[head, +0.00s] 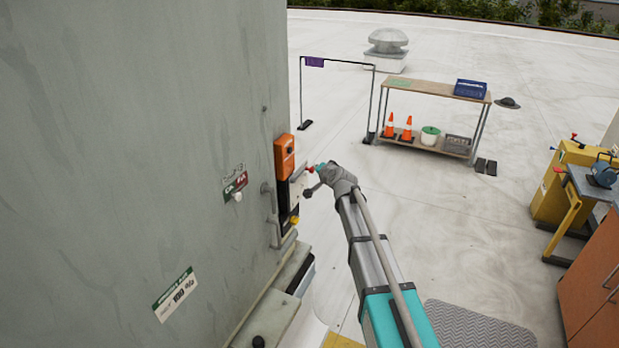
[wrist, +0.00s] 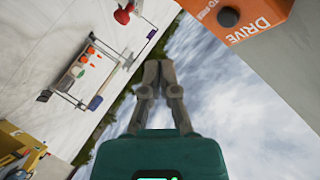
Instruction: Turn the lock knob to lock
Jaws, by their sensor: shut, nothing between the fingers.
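In the head view a small plate (head: 235,182) with green and red labels is on the grey wall, with a pale round knob (head: 238,197) just below it. I cannot tell for sure that this is the lock knob. My gripper (wrist: 158,66) is shut and empty in the wrist view, its fingers together against the sky. In the head view its teal body (head: 320,167) is right of the orange box (head: 284,157), apart from the pale knob; its fingertips cannot be made out. The wrist view shows the box marked DRIVE (wrist: 243,15), with a dark round knob (wrist: 228,17).
A red knob (wrist: 124,14) shows at the top of the wrist view. A grey handle (head: 270,212) and a yellow button (head: 295,220) are below the orange box. A ledge (head: 275,300) runs along the wall foot. A shelf table (head: 435,88) stands farther off on open roof.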

